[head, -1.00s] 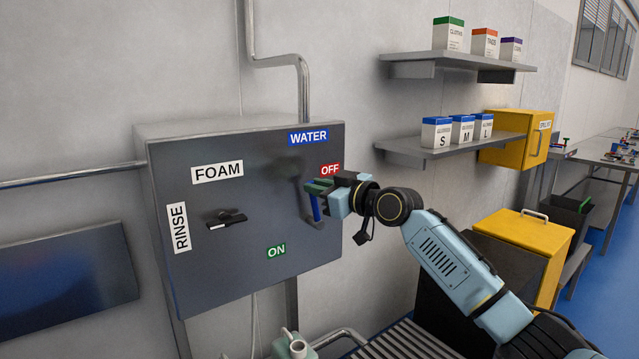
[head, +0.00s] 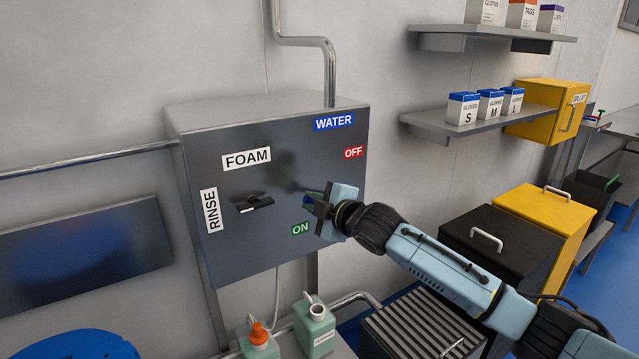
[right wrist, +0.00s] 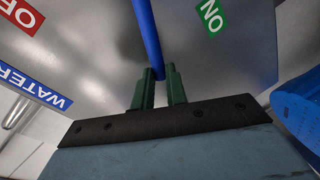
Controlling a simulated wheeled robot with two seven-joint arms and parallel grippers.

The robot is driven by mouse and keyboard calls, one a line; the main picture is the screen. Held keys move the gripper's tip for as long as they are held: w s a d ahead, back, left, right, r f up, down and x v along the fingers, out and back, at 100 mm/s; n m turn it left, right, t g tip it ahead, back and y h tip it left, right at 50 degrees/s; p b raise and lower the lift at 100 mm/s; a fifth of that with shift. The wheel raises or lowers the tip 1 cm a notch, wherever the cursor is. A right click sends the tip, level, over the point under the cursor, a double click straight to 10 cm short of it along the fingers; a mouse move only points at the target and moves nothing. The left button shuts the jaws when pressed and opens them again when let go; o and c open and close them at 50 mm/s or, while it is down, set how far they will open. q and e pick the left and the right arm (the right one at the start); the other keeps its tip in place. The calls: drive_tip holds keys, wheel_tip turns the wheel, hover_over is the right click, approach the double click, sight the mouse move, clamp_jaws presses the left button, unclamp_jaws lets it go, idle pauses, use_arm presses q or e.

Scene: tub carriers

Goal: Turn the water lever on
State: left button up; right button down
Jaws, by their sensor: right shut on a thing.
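The water lever is blue. In the head view only a small bit of the lever (head: 307,201) shows beside my fingers, on the dark control box (head: 335,265). In the right wrist view the lever (right wrist: 147,35) runs down between my fingertips. My right gripper (head: 315,204) is shut on it; its green fingers (right wrist: 159,78) also show in the right wrist view. The gripper is just above the green ON label (head: 300,229) and below and left of the red OFF label (head: 354,153). My gripper hides most of the lever and its pivot. My left gripper is out of view.
A black foam/rinse handle (head: 255,204) sits left of my gripper. Bottles (head: 315,325) stand below the box. Shelves with glove boxes (head: 490,106), a black bin (head: 500,248) and a yellow bin (head: 548,208) are at the right. A blue rounded object (head: 70,345) is at bottom left.

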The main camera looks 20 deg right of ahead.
drive_tip(key=shift+s+a+f+n+h+p, duration=0.15)
drive_tip(key=shift+f+n+h+p, duration=0.1)
drive_tip(key=shift+f+n, duration=0.5)
drive_tip(key=shift+w+a+f+n+h+p, duration=0.1)
drive_tip(key=shift+a+f+n+h, duration=0.1)
drive_tip(key=shift+f+n, duration=0.5)
drive_tip(key=shift+s+a+f+n+h+p, duration=0.15)
drive_tip(key=shift+f+n+h+p, duration=0.1)
drive_tip(key=shift+f+n, duration=0.5)
drive_tip(key=shift+f, duration=0.15)
drive_tip(key=c, duration=1.4)
unclamp_jaws()
drive_tip(key=v, duration=1.3)
drive_tip(key=shift+s, duration=0.15)
